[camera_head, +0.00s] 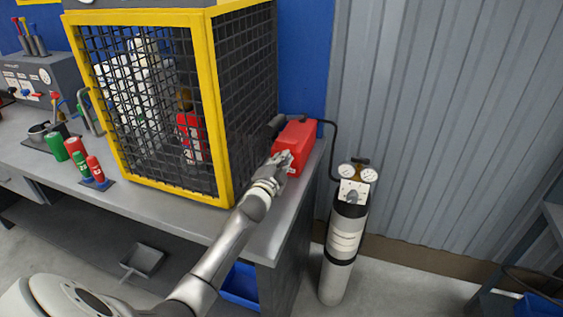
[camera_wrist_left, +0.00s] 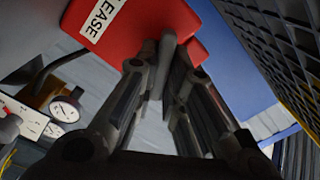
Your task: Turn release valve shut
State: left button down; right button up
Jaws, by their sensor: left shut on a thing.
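The release valve is a red box (camera_head: 299,131) on the right end of the bench, beside the cage. In the left wrist view the red box (camera_wrist_left: 130,28) fills the top and carries a white label ending in "EASE". A grey lever (camera_wrist_left: 168,44) stands out from its face. My left gripper (camera_head: 283,159) is at the front of the red box. In the left wrist view its fingers (camera_wrist_left: 169,68) are shut on the grey lever, one on each side. The lever's exact angle is hard to tell. My right gripper is not in view.
A yellow-framed mesh cage (camera_head: 209,105) stands close left of the box, with a red extinguisher (camera_head: 191,135) inside. A grey gas cylinder (camera_head: 343,245) with two gauges stands right of the bench, with a black hose running to the box. Red and green canisters (camera_head: 75,148) are at left.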

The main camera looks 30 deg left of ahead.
pick_arm(q)
jog(key=m, duration=0.4)
jog(key=shift+f+b, duration=0.2)
jog(key=shift+b, duration=0.15)
jog(key=shift+m, duration=1)
jog(key=shift+f+m, duration=0.1)
jog(key=shift+m, duration=0.2)
jog(key=c, duration=1.5)
grip_release()
jog(key=shift+d, duration=0.1)
jog(key=shift+s, duration=0.1)
jog(key=v, duration=1.1)
jog(key=shift+s, duration=0.4)
